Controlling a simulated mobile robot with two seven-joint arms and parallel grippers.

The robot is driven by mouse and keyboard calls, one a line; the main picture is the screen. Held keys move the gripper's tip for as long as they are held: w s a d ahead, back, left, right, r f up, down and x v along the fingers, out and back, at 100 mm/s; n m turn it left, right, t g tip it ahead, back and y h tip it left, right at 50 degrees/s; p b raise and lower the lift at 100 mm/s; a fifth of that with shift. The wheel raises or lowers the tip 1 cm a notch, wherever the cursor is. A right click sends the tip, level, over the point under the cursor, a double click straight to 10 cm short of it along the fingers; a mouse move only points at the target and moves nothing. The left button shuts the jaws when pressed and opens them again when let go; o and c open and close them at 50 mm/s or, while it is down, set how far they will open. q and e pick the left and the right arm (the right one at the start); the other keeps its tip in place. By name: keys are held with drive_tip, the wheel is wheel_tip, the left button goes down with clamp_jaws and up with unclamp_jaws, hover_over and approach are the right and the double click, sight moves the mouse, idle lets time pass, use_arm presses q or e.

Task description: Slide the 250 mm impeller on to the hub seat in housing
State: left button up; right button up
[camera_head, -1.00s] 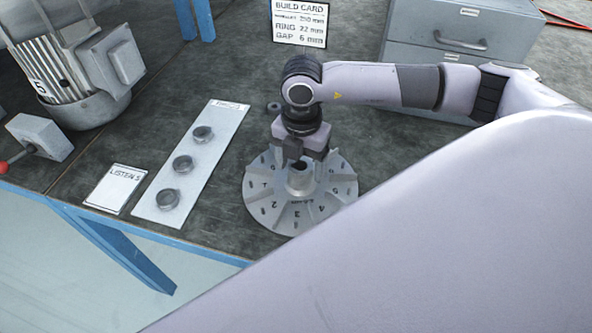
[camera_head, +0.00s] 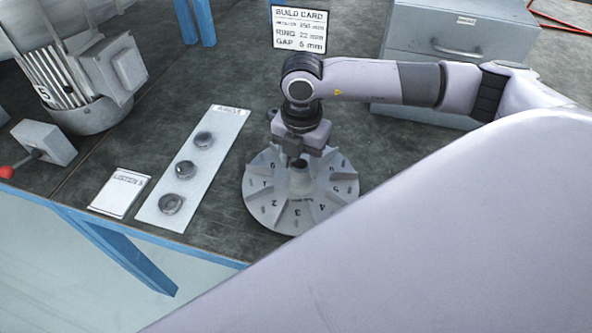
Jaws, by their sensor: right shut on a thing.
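The impeller is a grey bladed disc (camera_head: 262,198) with numbers around its face and a raised central hub, in the middle of the head view. My right gripper (camera_head: 297,150) is above it, pointing down, shut on the impeller near its hub. The gripper body hides part of the disc's far side. I cannot tell whether the disc touches the bench or hangs just above it. I cannot make out a housing or hub seat in this view. My left gripper is not in view.
A white strip with three dark rings (camera_head: 193,168) and a small card (camera_head: 120,193) lie left of the impeller. A finned motor (camera_head: 82,82) and a red-knobbed lever block (camera_head: 42,143) stand further left. A build card (camera_head: 299,29) and grey drawer cabinet (camera_head: 455,38) stand behind.

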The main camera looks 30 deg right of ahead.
wheel_tip(320, 180, up, 6)
drive_tip(key=p, duration=0.3)
drive_tip(key=shift+f, duration=0.2)
idle(1.3)
